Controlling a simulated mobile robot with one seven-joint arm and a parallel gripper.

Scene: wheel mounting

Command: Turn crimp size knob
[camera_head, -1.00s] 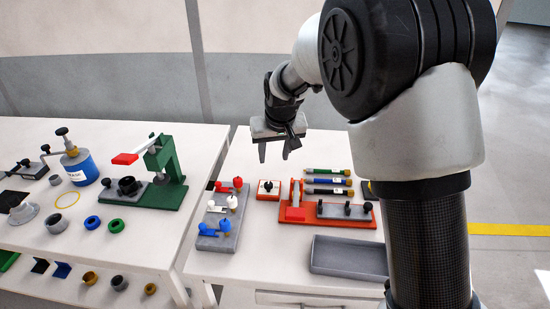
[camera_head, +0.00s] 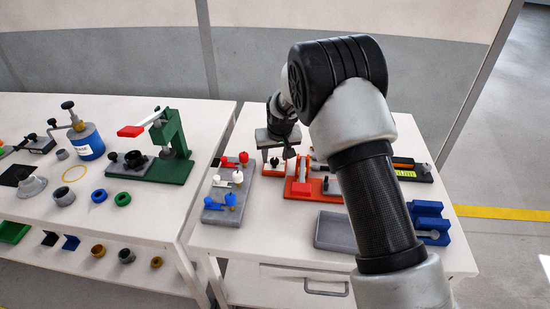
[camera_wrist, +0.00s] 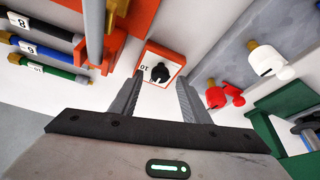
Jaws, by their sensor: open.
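The crimp size knob (camera_wrist: 160,73) is a small black knob on a white plate with an orange-red border. In the wrist view the mark "10" shows beside it; which mark the knob points to is hard to tell. My gripper (camera_wrist: 158,82) is open, with one finger on each side of the knob in that view. I cannot tell how far above the knob the fingertips are, and no contact shows. In the head view my gripper (camera_head: 275,156) is over the knob plate (camera_head: 270,171), and the knob itself is hidden.
The red crimp tool base (camera_head: 302,188) stands close right of the plate. A grey board (camera_head: 230,190) with red, white and blue valve handles is close left. A grey tray (camera_head: 335,232) lies in front. A blue block (camera_head: 428,222) is at the right. A green press (camera_head: 175,150) stands on the left table.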

